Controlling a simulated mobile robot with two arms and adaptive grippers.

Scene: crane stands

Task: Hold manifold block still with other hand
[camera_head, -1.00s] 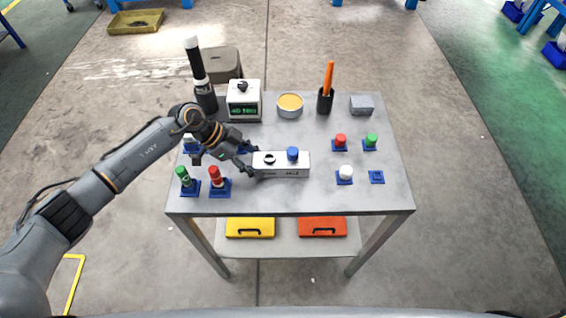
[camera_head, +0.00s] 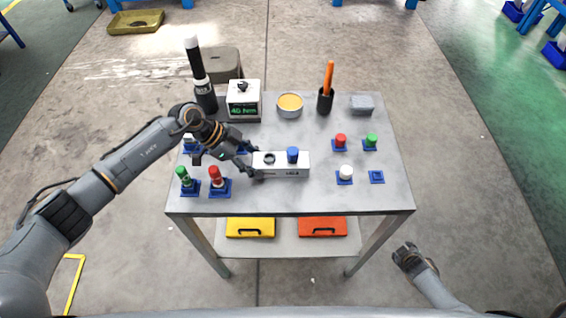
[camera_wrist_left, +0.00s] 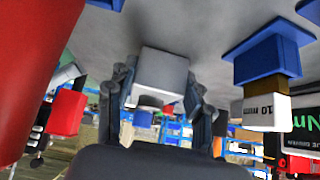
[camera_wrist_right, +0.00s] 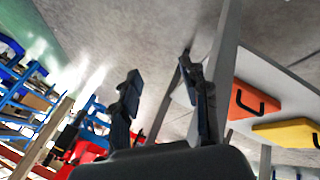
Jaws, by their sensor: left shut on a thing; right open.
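The manifold block (camera_head: 283,171) is a light grey bar lying on the grey table. It has a dark ring opening and a blue cap (camera_head: 292,155) on its top. My left gripper (camera_head: 251,162) is shut on the block's left end. In the left wrist view the block (camera_wrist_left: 162,75) sits between both fingers of the left gripper (camera_wrist_left: 160,95). My right gripper (camera_head: 405,254) is off the table's front right corner, low and empty. In the right wrist view the right gripper's fingers (camera_wrist_right: 160,85) are apart with nothing between them.
On the table (camera_head: 330,205), capped parts on blue bases stand left and right of the block; one blue base (camera_head: 376,177) is empty. Behind are a torque display box (camera_head: 244,100), a yellow-topped tin (camera_head: 290,105) and a pen cup (camera_head: 325,101). Yellow and orange cases lie on the lower shelf.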

